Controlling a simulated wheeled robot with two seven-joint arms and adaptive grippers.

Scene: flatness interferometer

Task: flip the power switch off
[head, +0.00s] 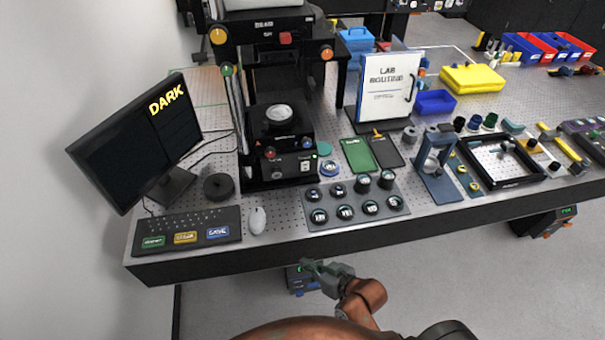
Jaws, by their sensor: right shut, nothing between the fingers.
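The interferometer (238,90) is a tall black instrument at the back left of the bench. Its front panel (270,170) has a red knob, a blue knob and a small white switch-like part (305,166), with a green light lit beside it. I cannot read the label or tell the switch's position. My right gripper (308,265) is shut and empty at the bench's front edge, below and well apart from that panel. It partly covers a dark box (296,281) with a green light under the bench. My left gripper is not in view.
A monitor (135,140) reading "DARK", a keyboard (188,228) and a mouse (257,220) stand at left. Another box (545,222) is under the bench at right.

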